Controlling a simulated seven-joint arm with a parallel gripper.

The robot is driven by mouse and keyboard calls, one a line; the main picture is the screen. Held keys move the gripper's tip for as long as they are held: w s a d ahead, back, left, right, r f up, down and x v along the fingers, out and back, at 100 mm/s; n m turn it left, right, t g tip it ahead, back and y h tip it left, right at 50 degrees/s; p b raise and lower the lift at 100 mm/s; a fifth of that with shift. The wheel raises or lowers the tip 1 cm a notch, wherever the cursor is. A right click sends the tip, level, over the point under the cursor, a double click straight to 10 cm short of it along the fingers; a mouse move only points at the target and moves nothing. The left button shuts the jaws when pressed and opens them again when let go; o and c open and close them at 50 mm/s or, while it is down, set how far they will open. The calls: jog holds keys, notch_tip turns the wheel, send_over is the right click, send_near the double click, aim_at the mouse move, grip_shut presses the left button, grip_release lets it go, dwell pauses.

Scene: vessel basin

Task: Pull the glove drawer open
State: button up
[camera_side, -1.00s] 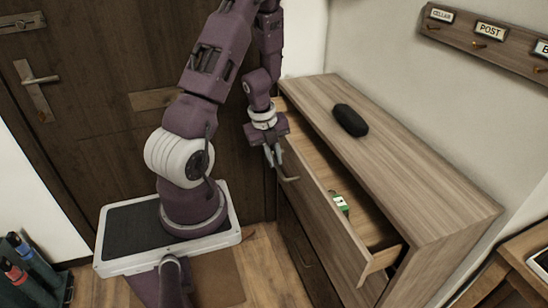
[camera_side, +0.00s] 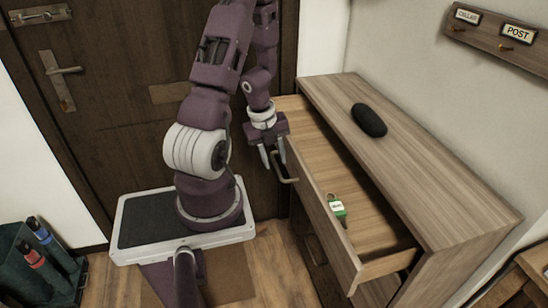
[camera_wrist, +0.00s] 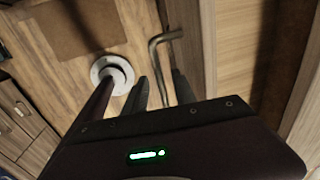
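The top drawer (camera_side: 325,221) of the wooden cabinet stands well out, its inside visible in the side view. No name label shows on it. Its bent metal handle (camera_side: 290,180) is on the front, near the far end. My gripper (camera_side: 270,160) is at this handle, pointing down. In the wrist view the handle (camera_wrist: 154,52) runs down between my two fingers (camera_wrist: 161,90), which are apart. I cannot tell whether either finger touches it.
A dark oblong case (camera_side: 369,120) lies on the cabinet top (camera_side: 420,170). Another drawer front is below the open one. A labelled hook rail (camera_side: 500,30) is on the wall. A dark holder with bottles (camera_side: 45,265) stands at lower left.

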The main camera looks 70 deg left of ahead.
notch_tip(320, 180, up, 7)
jog(key=s, duration=0.1)
jog(key=shift+s, duration=0.15)
dwell(0.5)
